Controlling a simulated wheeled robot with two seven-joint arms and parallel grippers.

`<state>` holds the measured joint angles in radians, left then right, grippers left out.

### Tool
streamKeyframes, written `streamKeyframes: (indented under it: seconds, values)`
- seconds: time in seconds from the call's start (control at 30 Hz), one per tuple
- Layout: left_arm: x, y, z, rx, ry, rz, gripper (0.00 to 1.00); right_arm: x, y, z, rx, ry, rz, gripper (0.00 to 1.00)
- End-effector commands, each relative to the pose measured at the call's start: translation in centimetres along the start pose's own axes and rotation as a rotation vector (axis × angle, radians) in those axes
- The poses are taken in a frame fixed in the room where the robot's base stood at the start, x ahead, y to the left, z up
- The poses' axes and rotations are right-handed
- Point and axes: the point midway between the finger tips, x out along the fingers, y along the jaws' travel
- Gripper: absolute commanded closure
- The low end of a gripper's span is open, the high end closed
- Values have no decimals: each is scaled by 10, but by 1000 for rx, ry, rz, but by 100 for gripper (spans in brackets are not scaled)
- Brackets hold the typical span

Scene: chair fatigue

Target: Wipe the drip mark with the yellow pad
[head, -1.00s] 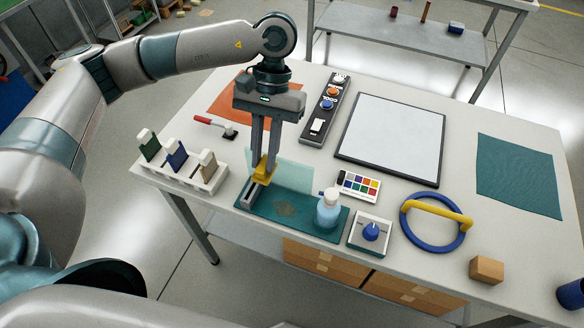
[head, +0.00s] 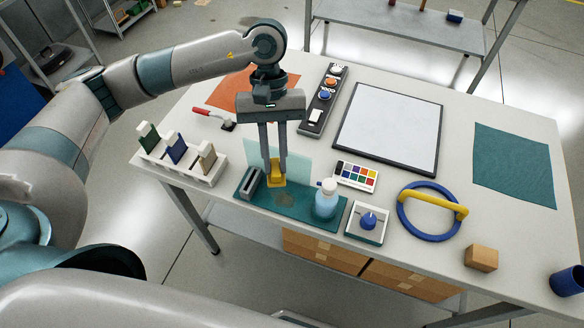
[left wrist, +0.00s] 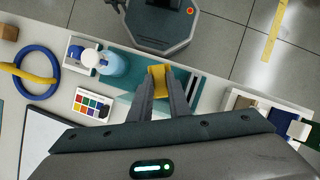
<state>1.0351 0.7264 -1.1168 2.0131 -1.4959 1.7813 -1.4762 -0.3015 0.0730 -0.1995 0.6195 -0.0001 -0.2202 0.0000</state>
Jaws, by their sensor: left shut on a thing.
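My left gripper (head: 274,163) is shut on the yellow pad (head: 278,180) and points down over the teal mat (head: 305,216) at the table's front edge. The drip mark (head: 284,200) is a dull brownish patch on the mat, just in front of the pad. I cannot tell whether the pad touches the mat. In the left wrist view the yellow pad (left wrist: 158,72) sits between the fingertips, and the drip mark cannot be made out. My right gripper is not in view.
A grey slotted holder (head: 252,183) stands left of the pad, and a pale translucent panel (head: 300,160) behind it.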

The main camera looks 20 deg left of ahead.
Motion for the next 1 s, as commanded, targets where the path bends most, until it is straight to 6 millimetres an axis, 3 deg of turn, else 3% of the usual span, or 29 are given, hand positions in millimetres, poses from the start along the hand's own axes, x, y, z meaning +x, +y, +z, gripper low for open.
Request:
streamKeyframes:
  seconds: [0.3, 0.6, 1.0]
  values:
    - [17, 20, 16, -482, -5, 203, 100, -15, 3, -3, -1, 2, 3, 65]
    - [21, 32, 24, -901, -2, 377, 100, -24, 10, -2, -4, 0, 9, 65]
    - [21, 34, 24, -1035, 1, 430, 100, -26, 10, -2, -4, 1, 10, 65]
